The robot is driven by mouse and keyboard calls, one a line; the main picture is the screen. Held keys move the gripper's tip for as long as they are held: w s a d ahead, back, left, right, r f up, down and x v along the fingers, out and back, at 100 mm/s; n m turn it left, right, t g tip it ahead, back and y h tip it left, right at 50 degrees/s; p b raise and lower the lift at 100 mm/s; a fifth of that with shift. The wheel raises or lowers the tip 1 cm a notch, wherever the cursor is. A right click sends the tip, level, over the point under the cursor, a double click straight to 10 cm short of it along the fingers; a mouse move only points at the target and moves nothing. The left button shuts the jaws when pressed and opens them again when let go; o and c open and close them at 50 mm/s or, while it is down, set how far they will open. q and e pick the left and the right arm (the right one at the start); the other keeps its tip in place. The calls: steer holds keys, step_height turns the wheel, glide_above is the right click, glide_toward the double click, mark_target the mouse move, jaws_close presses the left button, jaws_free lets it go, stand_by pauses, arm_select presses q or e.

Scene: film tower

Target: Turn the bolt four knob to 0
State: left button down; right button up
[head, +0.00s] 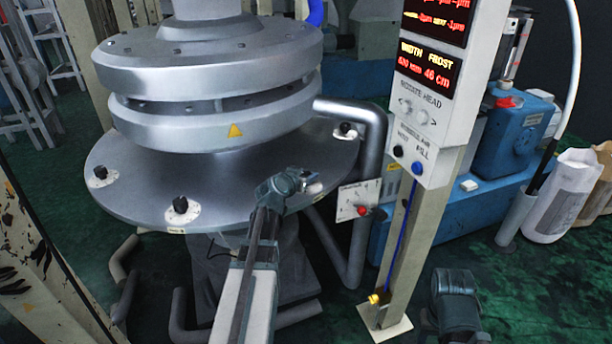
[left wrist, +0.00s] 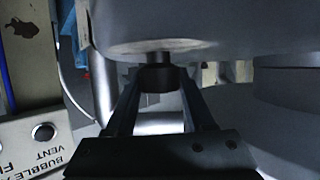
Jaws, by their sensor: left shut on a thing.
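A wide grey metal flange (head: 135,180) carries several small black knobs on white dial plates. One knob (head: 181,204) is at the front, one (head: 100,173) at the left, one (head: 345,129) at the back right. My left gripper (head: 308,181) is at the flange's front right edge, over another dial plate, and largely hides the knob there. In the left wrist view my left gripper's fingers (left wrist: 158,90) are shut on a dark round knob (left wrist: 158,74). Its number and dial marks cannot be read.
A control post (head: 432,95) with red displays and buttons stands right of the flange. A small white panel (head: 357,200) with a red button is beside my left gripper. Bent grey pipes run below. Blue machinery (head: 512,135) is behind right. Part of my right arm shows at bottom right.

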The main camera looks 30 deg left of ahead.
arm_select(q)
steer(key=shift+m+h, duration=0.6)
steer(key=shift+h, duration=0.1)
steer(key=shift+c, duration=1.3)
jaws_free()
steer(key=shift+f, duration=0.1)
steer(key=p+v, duration=0.5)
steer(key=v, duration=0.8)
steer(key=shift+w+d, duration=0.1)
steer(key=shift+w, duration=0.05)
steer(key=shift+s+r, duration=0.25)
steer(key=shift+s, duration=0.25)
